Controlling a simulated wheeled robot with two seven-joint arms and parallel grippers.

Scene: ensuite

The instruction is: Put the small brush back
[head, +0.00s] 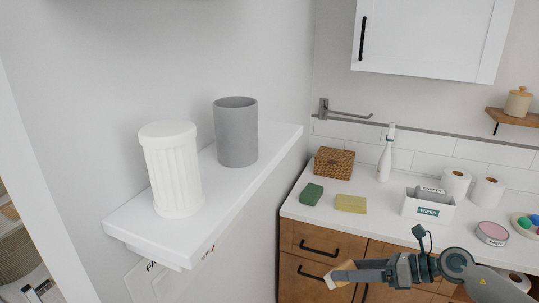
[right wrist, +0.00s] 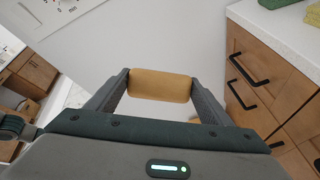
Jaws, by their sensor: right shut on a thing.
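My right gripper (head: 350,273) is at the bottom of the head view, in front of the wooden cabinet. It is shut on a small tan wooden piece, which I take to be the small brush (right wrist: 160,85); it lies crosswise between the two fingers in the right wrist view. Its bristles cannot be made out clearly. A plain grey cup (head: 237,135) with an open top stands upright on the white wall shelf (head: 270,150), up and left of the gripper and apart from it. Its inside is mostly hidden. My left gripper is not in view.
A white fluted lidded jar (head: 172,172) stands beside the cup on the shelf. The counter (head: 373,190) holds a wicker box (head: 334,163), green sponge (head: 311,194), yellow sponge (head: 351,204), white bottle (head: 386,155), wipes box (head: 428,207) and paper rolls. Cabinet handles (head: 318,248) jut out near the gripper.

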